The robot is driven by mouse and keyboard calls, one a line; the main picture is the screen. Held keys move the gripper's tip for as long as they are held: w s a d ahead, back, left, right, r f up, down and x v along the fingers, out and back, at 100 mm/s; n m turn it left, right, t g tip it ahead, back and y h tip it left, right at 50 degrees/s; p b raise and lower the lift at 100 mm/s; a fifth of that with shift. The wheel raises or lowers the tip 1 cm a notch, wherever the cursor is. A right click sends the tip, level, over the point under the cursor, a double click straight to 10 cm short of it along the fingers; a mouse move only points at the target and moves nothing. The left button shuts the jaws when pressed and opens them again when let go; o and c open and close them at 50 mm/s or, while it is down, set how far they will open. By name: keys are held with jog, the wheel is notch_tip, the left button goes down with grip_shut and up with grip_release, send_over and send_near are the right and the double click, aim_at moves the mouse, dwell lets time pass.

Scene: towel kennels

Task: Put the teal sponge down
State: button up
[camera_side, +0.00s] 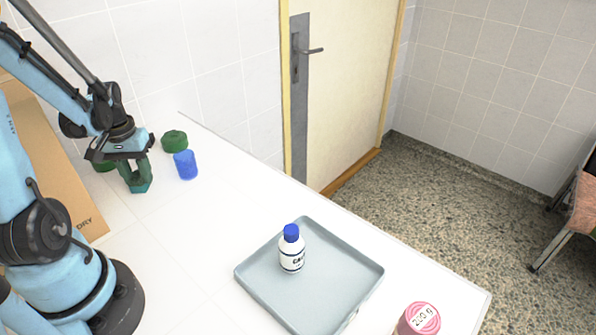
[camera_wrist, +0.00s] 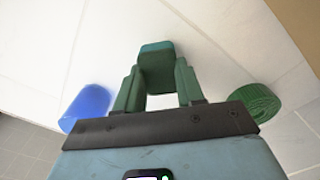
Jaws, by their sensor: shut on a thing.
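My gripper (camera_side: 136,177) is at the left of the side view, over the far left part of the white table, pointing down. It is shut on the teal sponge (camera_side: 142,187), a small block whose lower end sticks out below the fingers. In the wrist view the sponge (camera_wrist: 157,52) sits upright between the two green fingers of the gripper (camera_wrist: 157,75). The sponge is low over the table; I cannot tell whether it touches the surface. The fingers hide part of it.
A cardboard box (camera_side: 55,165) is at left. A grey tray (camera_side: 352,263) holds a white bottle (camera_side: 291,254). Mid-table is clear.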

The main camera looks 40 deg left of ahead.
jog(key=shift+w+a, duration=0.1)
jog(key=shift+a, duration=1.4)
jog(key=o, duration=1.1)
jog(key=shift+r, duration=4)
